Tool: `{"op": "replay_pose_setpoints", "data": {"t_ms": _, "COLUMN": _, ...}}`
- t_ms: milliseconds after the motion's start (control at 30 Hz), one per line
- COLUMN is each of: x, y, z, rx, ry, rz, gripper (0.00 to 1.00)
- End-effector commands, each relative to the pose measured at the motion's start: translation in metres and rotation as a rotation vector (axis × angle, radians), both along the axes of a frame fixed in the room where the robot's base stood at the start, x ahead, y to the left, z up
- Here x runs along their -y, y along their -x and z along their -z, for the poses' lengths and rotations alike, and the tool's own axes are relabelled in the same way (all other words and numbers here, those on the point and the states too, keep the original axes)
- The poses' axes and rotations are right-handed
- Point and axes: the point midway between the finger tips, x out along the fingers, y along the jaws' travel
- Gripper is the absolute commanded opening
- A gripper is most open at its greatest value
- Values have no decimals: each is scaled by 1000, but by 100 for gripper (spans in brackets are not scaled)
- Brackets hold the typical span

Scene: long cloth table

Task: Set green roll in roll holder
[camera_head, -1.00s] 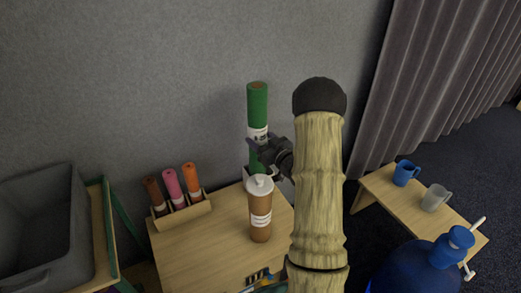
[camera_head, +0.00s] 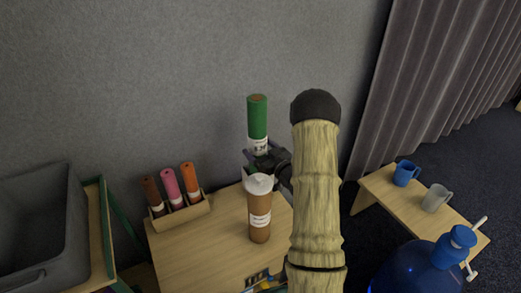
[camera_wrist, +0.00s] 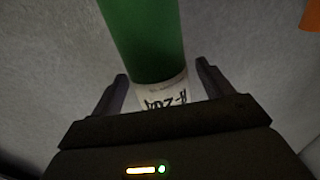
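The green roll (camera_head: 257,116), with a white label near its lower visible part, stands upright near the wall, behind the brown cup. My gripper (camera_head: 263,160) is around it just below the label and moves along with it. In the wrist view, the green roll (camera_wrist: 146,40) runs between the two fingers (camera_wrist: 162,88); contact is hard to make out there. The roll's lower end is hidden. The wooden roll holder (camera_head: 183,217) is on the table to the left, with brown, pink and orange rolls in it; a free slot is hard to see.
A brown lidded cup (camera_head: 260,222) stands on the table (camera_head: 205,255) just in front of my gripper. A grey crate (camera_head: 40,225) is at far left.

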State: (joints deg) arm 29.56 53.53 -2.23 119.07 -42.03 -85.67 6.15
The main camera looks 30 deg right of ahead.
Motion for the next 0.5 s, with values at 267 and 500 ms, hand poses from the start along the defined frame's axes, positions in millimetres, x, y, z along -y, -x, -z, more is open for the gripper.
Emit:
{"op": "replay_pose_setpoints", "data": {"t_ms": 267, "x": 0, "y": 0, "z": -2, "rx": 0, "ry": 0, "rz": 1, "gripper": 79}}
{"op": "replay_pose_setpoints", "data": {"t_ms": 500, "x": 6, "y": 23, "z": -4, "rx": -3, "ry": 0, "rz": 4, "gripper": 79}}
